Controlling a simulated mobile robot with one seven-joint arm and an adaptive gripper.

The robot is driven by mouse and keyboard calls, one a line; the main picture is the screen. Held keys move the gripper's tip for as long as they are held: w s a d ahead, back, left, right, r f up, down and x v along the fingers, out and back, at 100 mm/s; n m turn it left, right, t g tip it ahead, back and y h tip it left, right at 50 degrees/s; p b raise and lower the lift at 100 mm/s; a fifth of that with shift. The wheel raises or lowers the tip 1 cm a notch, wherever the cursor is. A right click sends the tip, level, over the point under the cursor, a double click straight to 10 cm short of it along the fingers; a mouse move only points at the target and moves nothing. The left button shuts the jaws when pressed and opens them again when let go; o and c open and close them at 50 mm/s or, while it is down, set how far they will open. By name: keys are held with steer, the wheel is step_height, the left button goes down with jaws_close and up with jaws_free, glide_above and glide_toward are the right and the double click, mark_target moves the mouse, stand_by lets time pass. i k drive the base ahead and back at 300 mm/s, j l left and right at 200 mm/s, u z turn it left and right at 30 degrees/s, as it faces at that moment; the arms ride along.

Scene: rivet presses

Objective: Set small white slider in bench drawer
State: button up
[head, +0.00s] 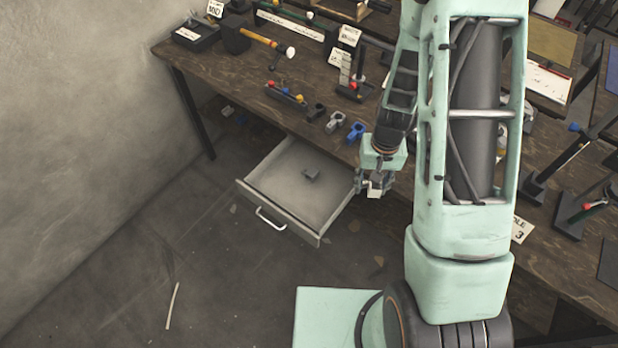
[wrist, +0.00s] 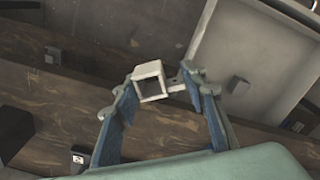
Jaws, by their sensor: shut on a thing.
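The small white slider (wrist: 150,80), a square hollow piece with an arm to one side, is between my gripper's fingers in the wrist view. My gripper (wrist: 162,92) is shut on it. In the head view my gripper (head: 371,192) is just right of the open bench drawer (head: 262,190), near the bench's front edge, and the slider (head: 375,190) shows small and pale at its tips. The drawer is pulled out and has a white handle. A small dark grey block (head: 311,175) lies in it; the block also shows in the wrist view (wrist: 238,86).
The wooden bench (head: 225,85) carries a yellow-handled mallet (head: 262,40), a blue clamp-like part (head: 355,132), a grey one (head: 335,121) and a black one (head: 316,112). Most of the drawer floor is clear. A pale strip (head: 173,305) lies on the floor.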

mark_target(280, 182)
steer(key=j+z, duration=0.2)
steer(key=j, duration=0.45)
steer(key=i+j+z, duration=0.1)
steer(key=j+z, duration=0.15)
steer(key=j, duration=0.4)
steer(key=j+z, duration=0.2)
steer(key=j, duration=0.4)
steer(key=k+j+z, duration=0.1)
steer(key=j+z, duration=0.15)
steer(key=j, duration=0.4)
steer(key=k+j+z, duration=0.2)
steer(key=j, duration=0.45)
steer(key=i+l, duration=0.15)
steer(key=l, duration=0.25)
